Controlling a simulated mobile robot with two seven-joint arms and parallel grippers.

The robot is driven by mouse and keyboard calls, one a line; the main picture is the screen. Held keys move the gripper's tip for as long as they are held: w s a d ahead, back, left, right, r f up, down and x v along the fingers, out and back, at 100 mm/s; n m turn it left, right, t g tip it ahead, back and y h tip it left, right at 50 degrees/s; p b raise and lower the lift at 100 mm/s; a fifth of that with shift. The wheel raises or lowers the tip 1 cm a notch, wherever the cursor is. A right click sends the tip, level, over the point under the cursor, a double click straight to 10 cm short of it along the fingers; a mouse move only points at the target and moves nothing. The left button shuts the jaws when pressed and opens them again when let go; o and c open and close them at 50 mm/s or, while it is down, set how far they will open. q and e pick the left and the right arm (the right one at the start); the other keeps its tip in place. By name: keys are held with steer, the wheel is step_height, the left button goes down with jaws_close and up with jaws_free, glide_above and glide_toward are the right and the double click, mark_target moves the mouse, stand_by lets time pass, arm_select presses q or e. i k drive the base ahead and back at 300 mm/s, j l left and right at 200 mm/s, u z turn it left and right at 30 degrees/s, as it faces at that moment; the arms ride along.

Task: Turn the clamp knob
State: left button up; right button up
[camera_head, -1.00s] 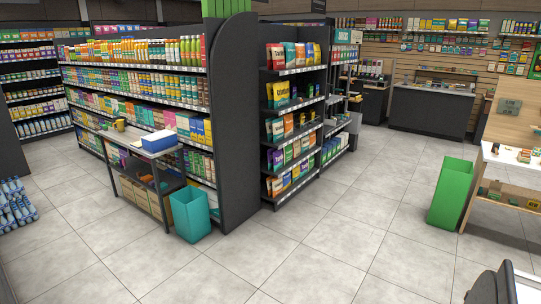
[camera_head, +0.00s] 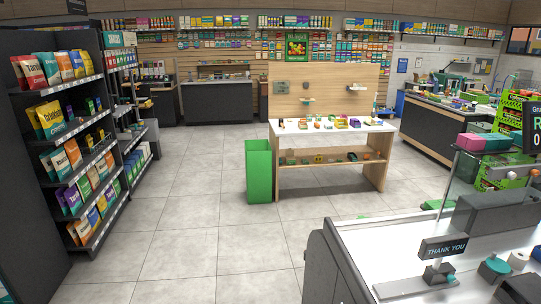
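I cannot make out a clamp knob for certain at this distance. A checkout counter (camera_head: 352,236) with a light top fills the lower right. On it stands a small dark sign reading THANK YOU (camera_head: 443,248), with a grey fitting (camera_head: 437,274) below it on a flat plate. To its right is a round teal piece (camera_head: 494,267) on the counter top, and I cannot tell what it is. Neither of my grippers is in view.
A wooden display table (camera_head: 332,171) with small goods stands mid-room, a green bin (camera_head: 259,172) at its left. A dark shelf unit (camera_head: 32,178) lines the left. A clear panel (camera_head: 455,180) stands on the counter. Tiled floor between shelf and counter is free.

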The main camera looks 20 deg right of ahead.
mark_target(451, 280)
steer(key=i+j+z, duration=0.15)
steer(key=z, duration=0.35)
steer(key=j+z, duration=0.15)
steer(key=z, duration=0.35)
steer(key=i+j+z, duration=0.15)
steer(key=z, duration=0.35)
steer(key=j+z, duration=0.4)
steer(key=i+j+z, duration=0.1)
steer(key=z, duration=0.25)
steer(key=j+z, duration=0.4)
steer(key=k+j+z, duration=0.1)
steer(key=j+z, duration=0.2)
steer(key=j, duration=0.15)
